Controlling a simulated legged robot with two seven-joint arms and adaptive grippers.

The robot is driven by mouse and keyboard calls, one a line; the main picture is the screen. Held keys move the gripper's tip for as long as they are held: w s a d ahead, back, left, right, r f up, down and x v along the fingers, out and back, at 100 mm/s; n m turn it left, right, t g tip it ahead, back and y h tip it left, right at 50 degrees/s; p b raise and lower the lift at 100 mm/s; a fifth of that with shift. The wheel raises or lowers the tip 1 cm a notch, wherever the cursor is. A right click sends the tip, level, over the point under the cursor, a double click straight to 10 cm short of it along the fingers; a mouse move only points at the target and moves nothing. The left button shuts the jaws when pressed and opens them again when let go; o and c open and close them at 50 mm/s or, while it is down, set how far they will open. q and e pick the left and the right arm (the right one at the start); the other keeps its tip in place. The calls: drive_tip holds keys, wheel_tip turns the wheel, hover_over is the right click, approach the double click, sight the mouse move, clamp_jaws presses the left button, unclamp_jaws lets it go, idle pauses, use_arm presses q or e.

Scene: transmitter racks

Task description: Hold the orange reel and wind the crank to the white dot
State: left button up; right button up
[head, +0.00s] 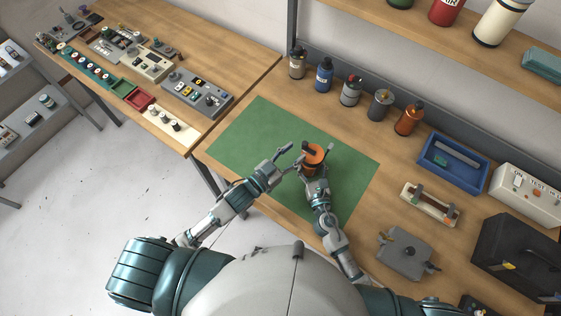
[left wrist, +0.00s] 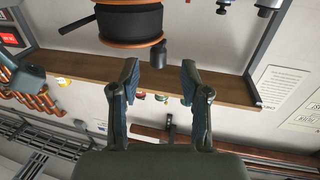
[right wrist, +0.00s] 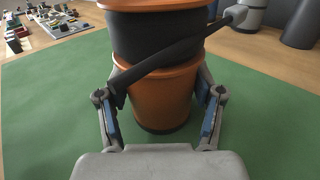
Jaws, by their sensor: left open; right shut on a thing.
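The orange reel (head: 314,154) with a dark wound middle stands on the green mat (head: 247,135). My right gripper (head: 313,174) is shut on its lower orange part (right wrist: 160,98), one finger on each side in the right wrist view. A dark bar with a grey end (right wrist: 236,15), which looks like the crank, crosses in front of the reel there. My left gripper (head: 293,158) is open and empty, just left of the reel in the head view. In the left wrist view the reel (left wrist: 130,20) is at the top, beyond the open fingers (left wrist: 160,78). I cannot make out the white dot.
Several bottles, including an orange one (head: 409,118), line the back of the bench. A blue tray (head: 430,168), a small wooden-based device (head: 430,204) and a grey box (head: 405,252) stand to the right. The left part of the mat is clear.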

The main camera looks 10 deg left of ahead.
use_arm(q)
drive_tip(key=v, duration=0.7)
use_arm(e)
drive_tip(key=o, duration=1.6)
